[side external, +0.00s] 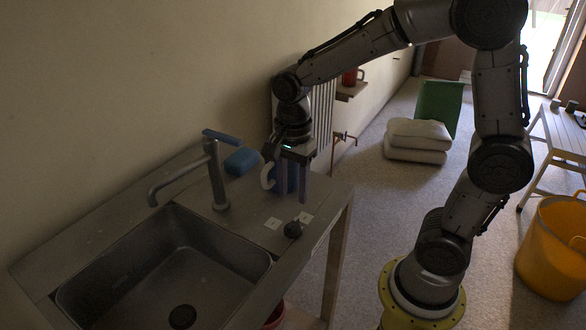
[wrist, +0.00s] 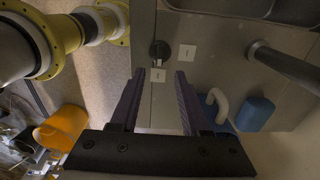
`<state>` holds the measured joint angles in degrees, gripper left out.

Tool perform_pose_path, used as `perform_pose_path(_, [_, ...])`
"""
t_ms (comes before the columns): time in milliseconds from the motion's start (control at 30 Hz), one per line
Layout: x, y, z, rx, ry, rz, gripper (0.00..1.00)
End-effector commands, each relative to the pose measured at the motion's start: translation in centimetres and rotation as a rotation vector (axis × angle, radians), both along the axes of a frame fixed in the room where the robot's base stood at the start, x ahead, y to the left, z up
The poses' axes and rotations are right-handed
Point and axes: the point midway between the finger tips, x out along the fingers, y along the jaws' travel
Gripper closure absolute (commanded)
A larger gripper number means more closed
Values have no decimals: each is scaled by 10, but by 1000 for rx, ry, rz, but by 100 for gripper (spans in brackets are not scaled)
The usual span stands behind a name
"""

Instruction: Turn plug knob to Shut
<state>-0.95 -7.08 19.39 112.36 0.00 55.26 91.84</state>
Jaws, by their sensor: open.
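The plug knob is a small dark knob (side external: 293,229) on the right end of the metal sink counter, near its front edge. It also shows in the wrist view (wrist: 160,50), just beyond my fingertips. Two small white labels lie beside it, one (side external: 273,223) and another (side external: 305,217); their print is too small to read, so I cannot tell which says Shut. Which label the knob points to is unclear. My gripper (side external: 293,195) is open and empty, fingers down over the counter behind the knob, apart from it. The wrist view shows both fingers spread (wrist: 160,78).
A blue mug with a white handle (side external: 268,177) stands close behind my fingers, partly hidden. A blue sponge-like block (side external: 242,161) lies near the wall. The faucet (side external: 217,178) and sink basin (side external: 165,265) are left. The counter between knob and faucet is clear.

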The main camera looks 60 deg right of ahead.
Motion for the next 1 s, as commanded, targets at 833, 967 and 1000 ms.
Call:
perform_pose_path(833, [-1,0,60,1,-29,-2,54])
perform_pose_path(967, [-20,-2,85,1,-113,0,54])
perform_pose_path(1000, [-30,-2,92,0,-148,25,54])
